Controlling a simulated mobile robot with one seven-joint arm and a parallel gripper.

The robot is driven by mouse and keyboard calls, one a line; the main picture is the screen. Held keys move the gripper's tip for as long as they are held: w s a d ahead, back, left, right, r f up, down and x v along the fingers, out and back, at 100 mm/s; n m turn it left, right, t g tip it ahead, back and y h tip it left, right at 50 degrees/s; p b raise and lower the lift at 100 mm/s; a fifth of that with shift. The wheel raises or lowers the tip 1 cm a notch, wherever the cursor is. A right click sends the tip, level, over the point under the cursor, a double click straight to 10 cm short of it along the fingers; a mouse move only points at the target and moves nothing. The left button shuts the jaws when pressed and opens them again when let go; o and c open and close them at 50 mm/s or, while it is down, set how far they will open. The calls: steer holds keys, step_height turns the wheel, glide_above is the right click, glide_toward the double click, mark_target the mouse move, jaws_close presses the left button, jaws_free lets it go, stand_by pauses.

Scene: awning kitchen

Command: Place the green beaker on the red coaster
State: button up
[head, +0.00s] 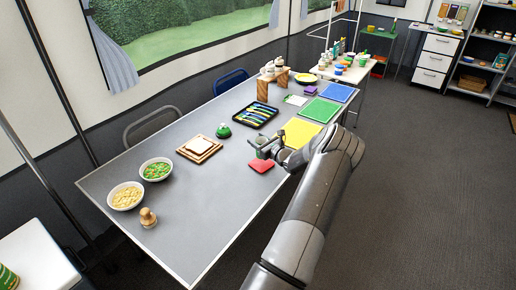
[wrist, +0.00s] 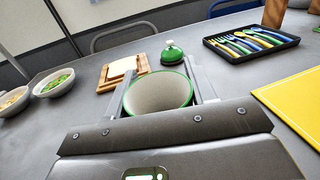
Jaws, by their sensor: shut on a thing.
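The green beaker (wrist: 158,93) shows in the wrist view as a pale cup with a green rim, its open mouth facing the camera. My gripper (wrist: 162,88) is shut on it, with one finger on each side. In the head view my gripper (head: 264,147) is over the grey table, just beyond the red coaster. The beaker is small and partly hidden there. The red coaster (head: 261,167) lies flat on the table, with its top bare. It does not show in the wrist view. I cannot tell the beaker's exact height above the table.
A green domed object (head: 223,131) and a wooden board with a pale square (head: 200,148) stand left of my gripper. A cutlery tray (head: 255,115) lies behind it; a yellow mat (head: 299,133) lies to the right. Two bowls (head: 126,196) stand at the left.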

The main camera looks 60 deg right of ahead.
steer(key=shift+f, duration=2.05)
steer(key=o, duration=0.9)
steer(key=shift+f, duration=0.1)
steer(key=shift+o, duration=0.2)
